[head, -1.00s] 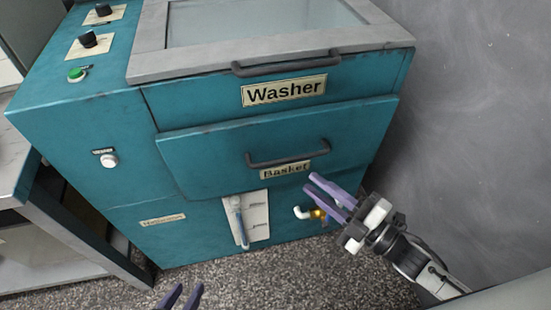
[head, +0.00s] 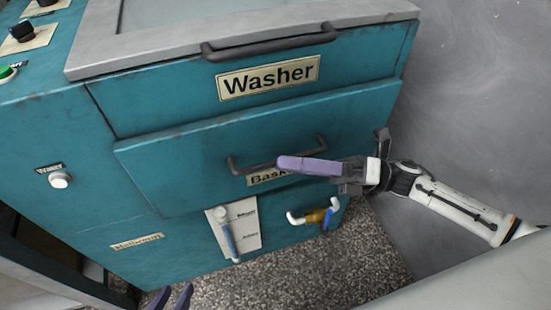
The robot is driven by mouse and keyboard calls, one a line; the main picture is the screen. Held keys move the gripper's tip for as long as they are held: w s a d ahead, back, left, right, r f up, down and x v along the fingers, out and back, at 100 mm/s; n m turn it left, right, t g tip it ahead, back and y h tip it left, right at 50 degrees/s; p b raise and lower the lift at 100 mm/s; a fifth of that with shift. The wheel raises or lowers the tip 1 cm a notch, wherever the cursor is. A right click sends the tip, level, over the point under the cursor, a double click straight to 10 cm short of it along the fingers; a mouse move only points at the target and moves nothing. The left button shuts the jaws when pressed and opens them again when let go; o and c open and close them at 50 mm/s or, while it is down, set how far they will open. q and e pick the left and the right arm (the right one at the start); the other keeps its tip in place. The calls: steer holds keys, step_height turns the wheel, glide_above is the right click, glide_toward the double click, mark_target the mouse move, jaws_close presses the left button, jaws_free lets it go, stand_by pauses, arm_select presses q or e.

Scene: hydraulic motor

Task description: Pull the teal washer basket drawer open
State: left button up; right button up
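The teal basket drawer (head: 180,165) is the wide front panel below the "Washer" panel. Its front stands slightly proud of the machine body, much as before. Its dark bar handle (head: 252,163) sits above the "Basket" label (head: 262,180), which is partly covered. My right gripper (head: 284,163) comes in from the right, with its purple fingers across the handle's middle and right part. The fingers overlap in this view, so I cannot tell whether they grip the bar. My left gripper (head: 171,298) is at the bottom edge, its two fingertips apart and empty, away from the drawer.
The lid handle (head: 270,42) is above the "Washer" label (head: 268,77). Below the drawer are a level gauge (head: 234,228) and a brass valve (head: 316,216) with a white pipe. A grey wall (head: 470,90) is close on the right. Speckled floor lies in front.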

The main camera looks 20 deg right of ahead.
mark_target(275, 160)
steer(key=shift+x, duration=1.65)
steer(key=shift+c, duration=0.2)
jaws_close()
